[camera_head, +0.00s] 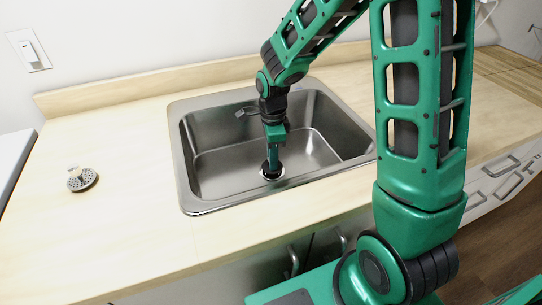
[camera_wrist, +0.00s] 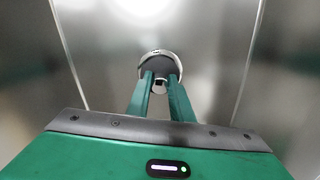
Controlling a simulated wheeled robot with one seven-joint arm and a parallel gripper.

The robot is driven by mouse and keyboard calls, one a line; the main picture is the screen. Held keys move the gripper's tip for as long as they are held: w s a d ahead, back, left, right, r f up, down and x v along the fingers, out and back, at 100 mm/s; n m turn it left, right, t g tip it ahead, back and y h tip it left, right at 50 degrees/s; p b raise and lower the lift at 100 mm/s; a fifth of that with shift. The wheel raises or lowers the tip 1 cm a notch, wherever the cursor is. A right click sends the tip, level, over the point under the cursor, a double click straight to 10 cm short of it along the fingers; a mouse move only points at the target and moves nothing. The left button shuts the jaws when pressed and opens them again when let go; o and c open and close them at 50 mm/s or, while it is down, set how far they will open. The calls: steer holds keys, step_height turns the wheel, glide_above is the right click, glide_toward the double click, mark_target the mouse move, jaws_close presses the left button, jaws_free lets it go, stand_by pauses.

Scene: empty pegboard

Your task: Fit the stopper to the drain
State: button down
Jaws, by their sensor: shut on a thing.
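My gripper (camera_head: 272,163) reaches down into the sink, its fingers at the drain. In the wrist view my gripper (camera_wrist: 160,84) is shut on a small pale knob. The knob seems to belong to the dark round stopper (camera_wrist: 158,66). The stopper lies over or in the drain (camera_wrist: 158,52), whose pale rim shows around it. In the head view the drain (camera_head: 272,177) is a bright ring with a dark middle at the sink floor. The fingers hide part of the stopper, so I cannot tell if it is fully seated.
The steel sink (camera_head: 205,165) has walls close around my gripper. A perforated strainer (camera_head: 83,180) with a pale knob sits on the wooden counter (camera_head: 120,225) at left. The counter around it is clear. A wall switch (camera_head: 29,50) is behind.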

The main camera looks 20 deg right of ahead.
steer(key=shift+f, duration=0.75)
steer(key=c, duration=1.5)
jaws_free()
step_height(320, 180, up, 11)
steer(key=shift+f, duration=0.15)
